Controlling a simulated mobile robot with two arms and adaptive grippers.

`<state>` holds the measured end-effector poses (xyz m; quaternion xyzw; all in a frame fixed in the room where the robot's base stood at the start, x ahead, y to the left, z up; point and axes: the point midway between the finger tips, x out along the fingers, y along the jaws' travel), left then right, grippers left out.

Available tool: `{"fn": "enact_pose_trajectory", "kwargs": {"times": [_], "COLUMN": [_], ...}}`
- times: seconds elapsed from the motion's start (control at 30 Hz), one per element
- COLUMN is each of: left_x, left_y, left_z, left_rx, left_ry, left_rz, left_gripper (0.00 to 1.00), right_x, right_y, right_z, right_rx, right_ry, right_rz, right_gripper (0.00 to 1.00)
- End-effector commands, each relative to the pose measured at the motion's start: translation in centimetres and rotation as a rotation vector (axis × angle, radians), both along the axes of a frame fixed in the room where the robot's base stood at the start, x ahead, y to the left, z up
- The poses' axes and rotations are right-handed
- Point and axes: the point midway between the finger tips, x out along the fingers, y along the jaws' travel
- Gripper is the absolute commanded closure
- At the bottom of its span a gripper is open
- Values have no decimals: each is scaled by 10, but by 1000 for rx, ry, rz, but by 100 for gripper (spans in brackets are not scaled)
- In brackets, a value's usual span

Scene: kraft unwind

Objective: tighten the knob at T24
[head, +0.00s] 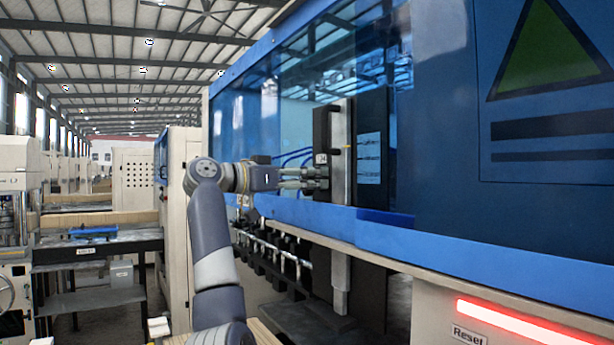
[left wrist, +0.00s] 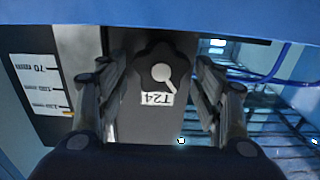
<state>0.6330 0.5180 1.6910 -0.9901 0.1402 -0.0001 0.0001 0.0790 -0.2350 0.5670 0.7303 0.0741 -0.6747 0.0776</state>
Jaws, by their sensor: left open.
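In the left wrist view the black lobed knob (left wrist: 155,66) with a pale pointer mark sits on a dark upright block. A white label reading T24 (left wrist: 157,98) is beside it and appears upside down. My left gripper (left wrist: 160,75) is open, one finger on each side of the knob, with visible gaps. In the head view my left gripper (head: 325,180) reaches from the left to the dark block (head: 322,140) inside the blue machine. The knob is hidden there behind the fingers or too small to tell. My right gripper is not in view.
A scale plate (left wrist: 42,85) with numbers stands left of the block in the left wrist view. Blue cables (left wrist: 275,68) run on the right. The blue machine frame (head: 480,250) and tinted panels surround the opening. A dark workbench (head: 100,246) stands at left.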

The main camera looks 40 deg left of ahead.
Motion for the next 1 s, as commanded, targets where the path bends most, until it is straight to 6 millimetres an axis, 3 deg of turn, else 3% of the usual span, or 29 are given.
{"fn": "enact_pose_trajectory", "kwargs": {"times": [0.07,0.1,0.3,0.67,1.0], "left_x": [0,0,0,0,-2], "left_y": [0,0,0,0,-3], "left_z": [0,0,0,0,-1], "left_rx": [0,0,0,41,252], "left_ry": [0,0,0,-11,-73], "left_rz": [0,0,0,2,2], "left_gripper": [39,44,84,84,84], "right_x": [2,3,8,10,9], "right_y": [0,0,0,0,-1], "right_z": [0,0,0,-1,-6], "right_rx": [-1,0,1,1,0], "right_ry": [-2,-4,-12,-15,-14], "right_rz": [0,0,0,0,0], "right_gripper": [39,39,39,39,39]}}
